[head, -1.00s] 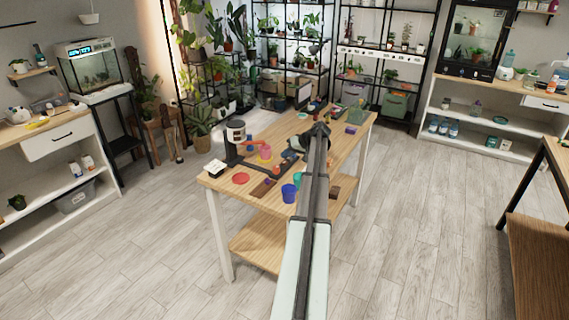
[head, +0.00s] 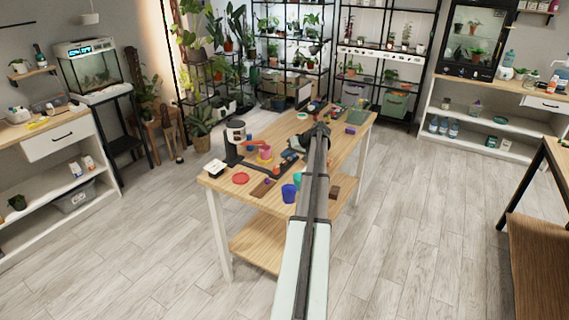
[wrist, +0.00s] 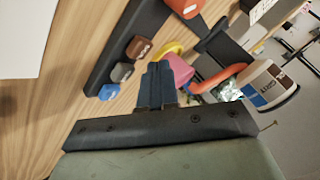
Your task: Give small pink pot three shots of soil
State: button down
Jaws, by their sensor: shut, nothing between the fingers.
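The small pink pot (head: 265,152) stands on the wooden table at the foot of the dispenser (head: 236,132). It also shows in the wrist view (wrist: 179,70), just beyond my fingertips, with a yellow rim or saucer (wrist: 171,49) beside it. The dispenser (wrist: 270,84) has a white body and a blue and brown label there. An orange lever-like part (wrist: 218,79) reaches from it close to the pot. My gripper (wrist: 158,68) is shut and empty, its fingers together near the pot; contact cannot be told. In the head view my arm partly hides the gripper.
A dark strip with brown (wrist: 138,47), grey (wrist: 122,72) and blue (wrist: 109,91) blocks lies left of my fingers.

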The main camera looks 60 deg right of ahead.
aim_at(287, 162)
jog(key=shift+f, duration=0.15)
jog(key=shift+f, duration=0.3)
jog(key=shift+f, duration=0.5)
dwell(1.4)
jog(key=shift+r, duration=0.95)
jog(key=shift+r, duration=0.1)
jog(key=shift+r, duration=2.4)
jog(key=shift+r, duration=0.1)
dwell(0.7)
